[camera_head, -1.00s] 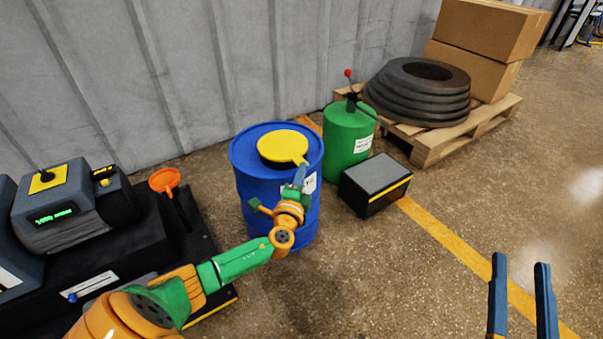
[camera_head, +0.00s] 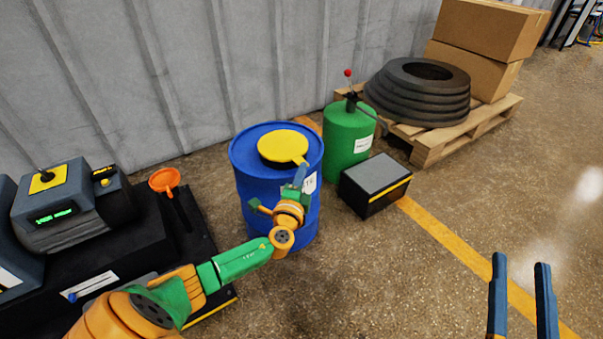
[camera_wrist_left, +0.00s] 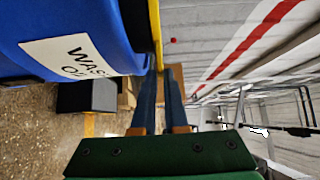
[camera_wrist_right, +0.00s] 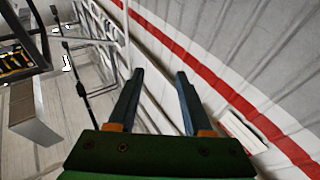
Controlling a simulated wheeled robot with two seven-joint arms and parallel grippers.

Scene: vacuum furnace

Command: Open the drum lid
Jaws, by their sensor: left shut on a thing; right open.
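The blue drum (camera_head: 262,205) stands upright on the floor, left of centre in the head view. Its round yellow lid (camera_head: 283,145) lies flat on the drum's top. My left gripper (camera_head: 301,168) is shut on the lid's near right edge. In the left wrist view the lid shows edge-on as a yellow strip (camera_wrist_left: 156,28) running down to the fingertips (camera_wrist_left: 160,75), beside the blue drum wall (camera_wrist_left: 80,22) with its white label. The exact contact is partly hidden by the fingers. My right gripper (camera_head: 520,262) is open and empty over the floor at the lower right.
A green can (camera_head: 347,138) and a dark box (camera_head: 375,184) stand right of the drum. Behind them a pallet (camera_head: 440,150) carries black rings and cartons. Dark machinery (camera_head: 110,235) with an orange funnel (camera_head: 164,180) is at the left. The floor at front right is clear.

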